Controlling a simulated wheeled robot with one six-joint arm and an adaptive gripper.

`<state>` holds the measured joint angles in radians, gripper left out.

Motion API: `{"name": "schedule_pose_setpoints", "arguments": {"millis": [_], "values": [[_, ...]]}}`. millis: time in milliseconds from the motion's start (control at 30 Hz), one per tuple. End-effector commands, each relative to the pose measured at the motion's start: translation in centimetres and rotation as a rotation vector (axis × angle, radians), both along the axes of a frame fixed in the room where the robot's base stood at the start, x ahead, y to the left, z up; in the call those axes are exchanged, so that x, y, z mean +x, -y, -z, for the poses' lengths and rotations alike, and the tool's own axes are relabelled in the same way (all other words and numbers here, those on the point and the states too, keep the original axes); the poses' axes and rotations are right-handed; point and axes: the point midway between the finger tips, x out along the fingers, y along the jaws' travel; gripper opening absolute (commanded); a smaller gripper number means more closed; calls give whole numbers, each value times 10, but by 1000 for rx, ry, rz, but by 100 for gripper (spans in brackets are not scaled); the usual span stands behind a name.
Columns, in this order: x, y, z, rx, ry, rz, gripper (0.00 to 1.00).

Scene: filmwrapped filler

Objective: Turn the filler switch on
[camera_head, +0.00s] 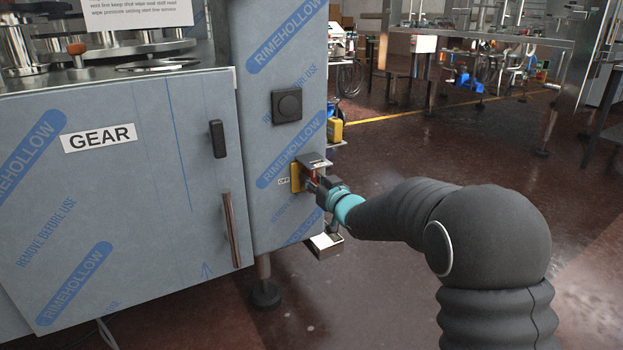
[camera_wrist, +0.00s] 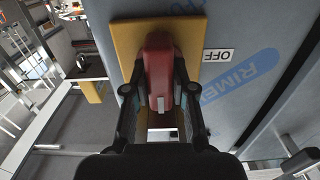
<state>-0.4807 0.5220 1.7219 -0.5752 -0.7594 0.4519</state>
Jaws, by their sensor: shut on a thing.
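The filler switch has a red handle (camera_wrist: 158,66) on a yellow plate (camera_wrist: 195,38), which also shows in the head view (camera_head: 296,178). It is mounted on the side panel of the film-wrapped filler (camera_head: 285,225). A small OFF label (camera_wrist: 217,55) sits beside the plate, and also shows in the head view (camera_head: 284,181). My gripper (camera_wrist: 160,92) is shut on the red handle, with one finger on each side of it. In the head view my gripper (camera_head: 314,184) is at the plate and hides most of the handle.
The GEAR cabinet door (camera_head: 110,210) with a long bar handle (camera_head: 230,230) is to the left. A small box-like tray (camera_head: 326,244) is below my gripper.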

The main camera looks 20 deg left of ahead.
Motion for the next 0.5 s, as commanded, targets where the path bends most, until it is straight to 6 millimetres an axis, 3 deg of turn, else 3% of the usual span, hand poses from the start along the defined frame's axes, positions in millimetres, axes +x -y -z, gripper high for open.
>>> {"name": "schedule_pose_setpoints", "arguments": {"millis": [300, 333, 400, 433, 500], "values": [[1, 1, -1, 5, -3, 2, 0], [1, 1, -1, 5, -3, 2, 27], [1, 1, -1, 4, -2, 2, 45], [1, 1, -1, 4, -2, 2, 50], [0, 0, -1, 4, -2, 1, 50]]}}
